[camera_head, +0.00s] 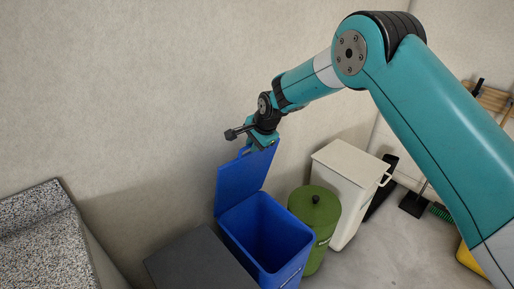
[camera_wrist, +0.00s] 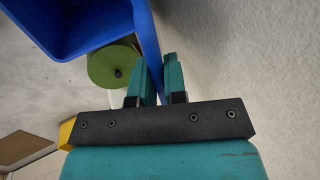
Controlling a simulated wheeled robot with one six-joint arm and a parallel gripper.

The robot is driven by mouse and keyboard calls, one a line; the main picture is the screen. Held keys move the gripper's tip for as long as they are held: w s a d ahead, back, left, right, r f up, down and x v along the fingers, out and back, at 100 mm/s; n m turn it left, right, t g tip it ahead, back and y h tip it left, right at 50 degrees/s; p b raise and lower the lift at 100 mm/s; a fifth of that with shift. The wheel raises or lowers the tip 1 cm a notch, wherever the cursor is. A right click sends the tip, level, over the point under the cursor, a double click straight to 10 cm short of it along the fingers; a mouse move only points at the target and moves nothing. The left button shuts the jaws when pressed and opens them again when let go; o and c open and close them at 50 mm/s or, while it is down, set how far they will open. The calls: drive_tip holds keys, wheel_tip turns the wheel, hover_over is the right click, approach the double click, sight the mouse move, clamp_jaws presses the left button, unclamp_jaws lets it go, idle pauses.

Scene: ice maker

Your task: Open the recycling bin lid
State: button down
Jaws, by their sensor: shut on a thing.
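The blue recycling bin (camera_head: 268,238) stands on the floor by the wall, and its dark inside shows from above. Its blue lid (camera_head: 240,184) stands up at the back of the bin, near the wall. My gripper (camera_head: 262,142) is at the lid's upper edge. In the wrist view my two teal fingers (camera_wrist: 160,78) are on either side of the lid's thin edge (camera_wrist: 149,45), shut on it. The blue bin body (camera_wrist: 75,25) fills the upper left of the wrist view. The exact contact is partly hidden in the head view.
A green round bin (camera_head: 316,212) and a white lidded bin (camera_head: 345,180) stand right of the blue bin. A dark grey box top (camera_head: 197,262) is at its left front. A speckled counter (camera_head: 45,235) is far left. Brushes and a yellow object (camera_head: 470,258) are at right.

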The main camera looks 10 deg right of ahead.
drive_tip(key=shift+w, duration=0.4)
drive_tip(key=shift+r, duration=0.1)
drive_tip(key=c, duration=1.2)
unclamp_jaws()
drive_tip(key=shift+a, duration=0.2)
drive_tip(key=b+v, duration=0.2)
drive_tip(key=v, duration=1.5)
drive_tip(key=shift+r, duration=0.15)
drive_tip(key=shift+s, duration=0.2)
